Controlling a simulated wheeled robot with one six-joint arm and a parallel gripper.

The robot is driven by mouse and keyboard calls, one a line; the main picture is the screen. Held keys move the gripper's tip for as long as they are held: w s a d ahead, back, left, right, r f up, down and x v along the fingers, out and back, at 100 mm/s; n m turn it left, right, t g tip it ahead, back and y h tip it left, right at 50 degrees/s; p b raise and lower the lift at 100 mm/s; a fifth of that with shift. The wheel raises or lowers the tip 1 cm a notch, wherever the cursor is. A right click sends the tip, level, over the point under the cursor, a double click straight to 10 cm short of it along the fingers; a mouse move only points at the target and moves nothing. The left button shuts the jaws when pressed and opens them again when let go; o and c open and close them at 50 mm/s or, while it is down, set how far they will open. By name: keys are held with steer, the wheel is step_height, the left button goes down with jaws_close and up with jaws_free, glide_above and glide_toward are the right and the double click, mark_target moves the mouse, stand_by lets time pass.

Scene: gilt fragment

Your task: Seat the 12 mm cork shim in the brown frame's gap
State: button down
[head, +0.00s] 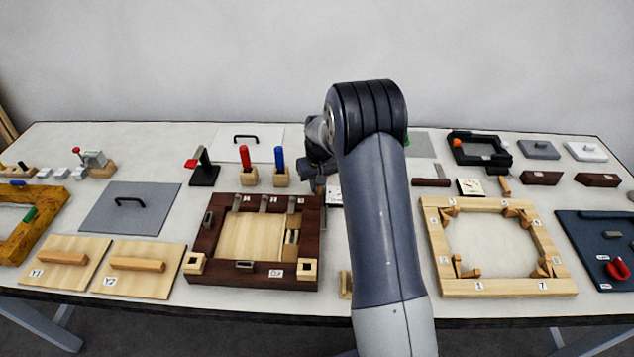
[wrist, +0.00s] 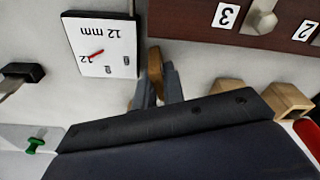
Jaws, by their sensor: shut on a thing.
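The dark brown frame (head: 203,238) lies on the table left of my arm, with a pale wood panel inside and a narrow gap with small wooden pieces along its right inner side. Its corner also shows at the top right of the wrist view (wrist: 195,18). My gripper (wrist: 159,88) is shut on a thin tan piece, the cork shim (wrist: 155,63), seen nearly edge-on between the fingers. It is beside the white "12 mm" card (wrist: 103,45) and apart from the frame. In the head view my arm hides most of the gripper and the shim.
A red-handled tool (head: 245,163) and a blue-handled tool (head: 280,163) stand in wooden blocks behind the frame. A pale wood frame (head: 432,240) lies right of my arm. Two wooden panels (head: 68,274) (head: 150,280) lie at front left. Metal clips sit on the brown frame's rim.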

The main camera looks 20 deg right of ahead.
steer(key=shift+f, duration=0.15)
steer(key=c, duration=1.8)
jaws_free()
